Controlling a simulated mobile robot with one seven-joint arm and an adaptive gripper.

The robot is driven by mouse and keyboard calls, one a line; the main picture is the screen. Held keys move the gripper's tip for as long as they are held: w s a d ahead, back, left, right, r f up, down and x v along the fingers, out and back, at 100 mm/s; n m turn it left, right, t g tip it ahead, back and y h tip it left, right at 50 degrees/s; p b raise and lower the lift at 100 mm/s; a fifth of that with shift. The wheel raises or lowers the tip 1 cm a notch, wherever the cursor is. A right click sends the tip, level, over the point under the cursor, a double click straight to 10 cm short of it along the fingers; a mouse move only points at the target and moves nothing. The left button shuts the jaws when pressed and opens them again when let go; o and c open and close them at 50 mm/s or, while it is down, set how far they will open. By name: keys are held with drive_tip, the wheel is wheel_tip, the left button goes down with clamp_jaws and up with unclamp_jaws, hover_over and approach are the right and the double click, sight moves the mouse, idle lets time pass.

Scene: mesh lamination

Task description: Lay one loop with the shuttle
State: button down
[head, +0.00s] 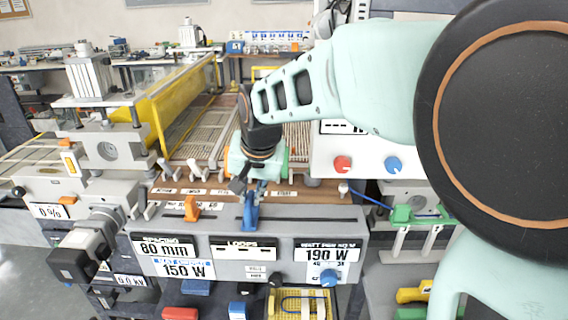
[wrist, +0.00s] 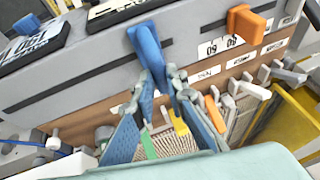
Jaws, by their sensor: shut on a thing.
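A blue handle (head: 250,214) stands in the long slot of the grey machine's front panel (head: 232,245); I take it as the shuttle, though no label on it is readable. My gripper (head: 250,187) reaches down to it from above. In the wrist view my gripper (wrist: 166,82) has its two blue-padded fingers closed around the lower end of the blue handle (wrist: 146,47). The mesh bed (head: 196,125) with its pale wires lies behind the panel. It partly shows between my fingers in the wrist view.
The panel displays read 80 mm, 150 W and 190 W; the loops display (head: 247,250) looks blank. A yellow guard (head: 180,100) stands at left, and small levers (head: 190,170) line the bed's edge.

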drive_tip(key=shift+a, duration=1.05)
drive_tip(key=c, duration=1.9)
unclamp_jaws()
drive_tip(key=shift+a, duration=0.15)
drive_tip(key=shift+c, duration=0.2)
drive_tip(key=shift+v, duration=3.8)
